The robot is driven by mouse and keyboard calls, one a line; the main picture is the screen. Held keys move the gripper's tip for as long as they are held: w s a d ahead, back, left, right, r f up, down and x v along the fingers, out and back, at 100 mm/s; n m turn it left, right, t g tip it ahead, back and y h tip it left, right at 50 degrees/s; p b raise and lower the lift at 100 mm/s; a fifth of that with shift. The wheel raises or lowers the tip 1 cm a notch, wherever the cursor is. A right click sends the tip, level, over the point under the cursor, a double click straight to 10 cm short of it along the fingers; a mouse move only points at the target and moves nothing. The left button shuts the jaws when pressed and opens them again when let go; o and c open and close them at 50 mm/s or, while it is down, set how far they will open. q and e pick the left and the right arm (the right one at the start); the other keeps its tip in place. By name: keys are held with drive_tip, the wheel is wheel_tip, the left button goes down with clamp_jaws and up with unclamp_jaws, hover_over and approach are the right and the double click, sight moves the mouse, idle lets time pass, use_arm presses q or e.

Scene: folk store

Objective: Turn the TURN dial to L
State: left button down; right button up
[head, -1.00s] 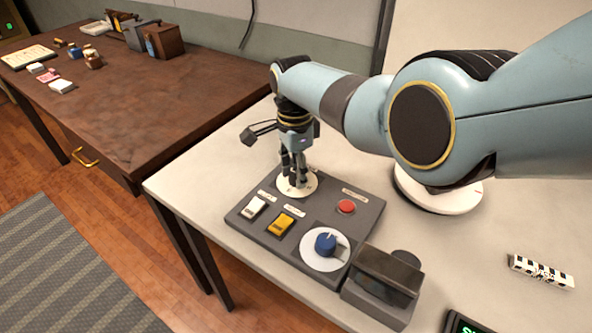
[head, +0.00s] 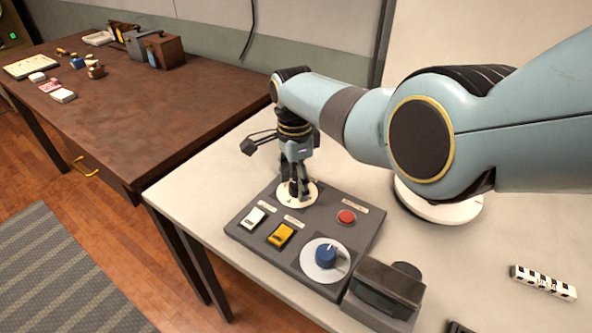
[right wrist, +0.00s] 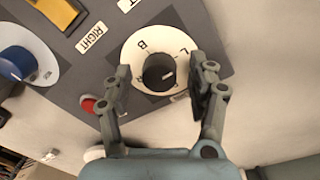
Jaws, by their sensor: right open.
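The grey control panel (head: 262,262) lies on the pale table. My right gripper (head: 299,193) points down over a white dial disc at its back left. In the right wrist view, this disc (right wrist: 185,35) carries letters, with B and L readable, and a black knob (right wrist: 158,73). The knob's pale mark points right, a little below the L. My open right gripper (right wrist: 163,78) has one finger on each side of the knob; I cannot tell whether they touch it. The dial's name label is not readable. My left gripper is out of view.
On the panel are a white switch (head: 254,217), a yellow switch (head: 281,235), a red button (head: 347,216) and a blue knob (head: 325,255). A dark device (head: 387,288) stands at the panel's right. A checkered block (head: 543,283) lies further right.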

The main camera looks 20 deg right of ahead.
sight(295, 182)
wheel_tip(295, 182, up, 12)
drive_tip(key=shift+w, duration=0.35)
drive_tip(key=shift+f, duration=0.1)
